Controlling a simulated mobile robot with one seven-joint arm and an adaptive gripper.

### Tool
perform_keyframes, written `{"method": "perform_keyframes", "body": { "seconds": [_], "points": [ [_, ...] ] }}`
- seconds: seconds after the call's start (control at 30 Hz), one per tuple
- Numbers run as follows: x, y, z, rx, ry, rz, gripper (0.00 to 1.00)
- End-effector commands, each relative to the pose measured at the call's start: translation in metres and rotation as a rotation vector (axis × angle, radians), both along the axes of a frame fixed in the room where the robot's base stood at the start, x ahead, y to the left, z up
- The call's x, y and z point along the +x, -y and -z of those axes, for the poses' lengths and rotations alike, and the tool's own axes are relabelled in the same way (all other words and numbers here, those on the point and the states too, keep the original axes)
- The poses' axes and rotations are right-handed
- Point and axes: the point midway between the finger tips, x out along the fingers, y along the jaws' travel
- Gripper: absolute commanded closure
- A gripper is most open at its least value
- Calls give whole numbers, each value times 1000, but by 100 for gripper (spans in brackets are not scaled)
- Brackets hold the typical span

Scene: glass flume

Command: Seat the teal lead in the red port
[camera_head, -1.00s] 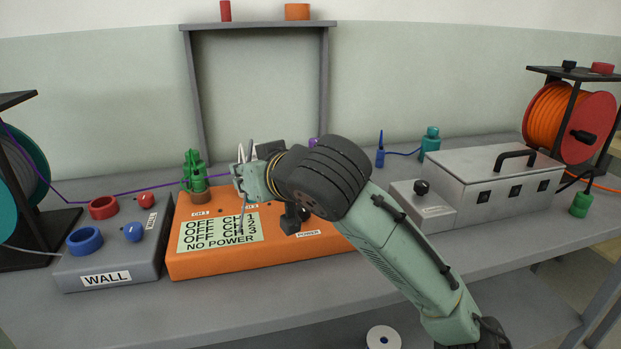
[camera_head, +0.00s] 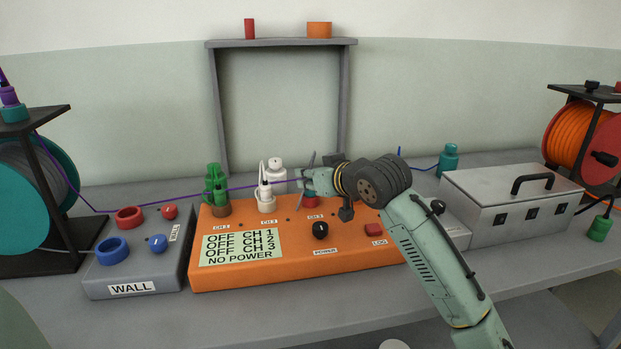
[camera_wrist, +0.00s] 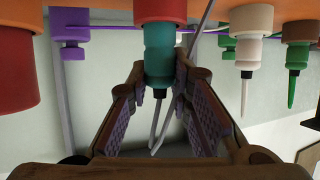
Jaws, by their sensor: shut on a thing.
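The teal lead's plug (camera_wrist: 159,55) is between the fingers of my gripper (camera_wrist: 160,100) in the wrist view, which looks upside down. The gripper is shut on it. The plug lines up with the red port (camera_wrist: 160,10) and its end meets the collar; how deep it sits cannot be told. A pale cable hangs from the plug's black tail. In the head view my gripper (camera_head: 309,182) is over the right half of the orange box (camera_head: 240,273), and a bit of the red port (camera_head: 310,198) shows below it. The plug is hidden there by my gripper.
White plugs (camera_head: 265,190) and a green plug (camera_head: 215,185) stand left of my gripper. A purple cable (camera_head: 150,201) runs along behind. The grey WALL box (camera_head: 180,280) is left; a metal case (camera_head: 500,210) and teal bottle-shaped plug (camera_head: 448,158) are right.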

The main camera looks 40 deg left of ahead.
Motion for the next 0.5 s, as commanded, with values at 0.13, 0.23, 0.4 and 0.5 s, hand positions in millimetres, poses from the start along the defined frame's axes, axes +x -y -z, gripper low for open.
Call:
{"method": "perform_keyframes", "body": {
  "seconds": [0.13, 0.23, 0.4, 0.5],
  "points": [
    [0, 0, 10, 2, 2, 0, 100],
    [0, 0, 10, 2, 2, 0, 100],
    [-1, 0, 13, 2, 1, 0, 100],
    [-1, 0, 13, 2, 2, 0, 76]
  ]
}}
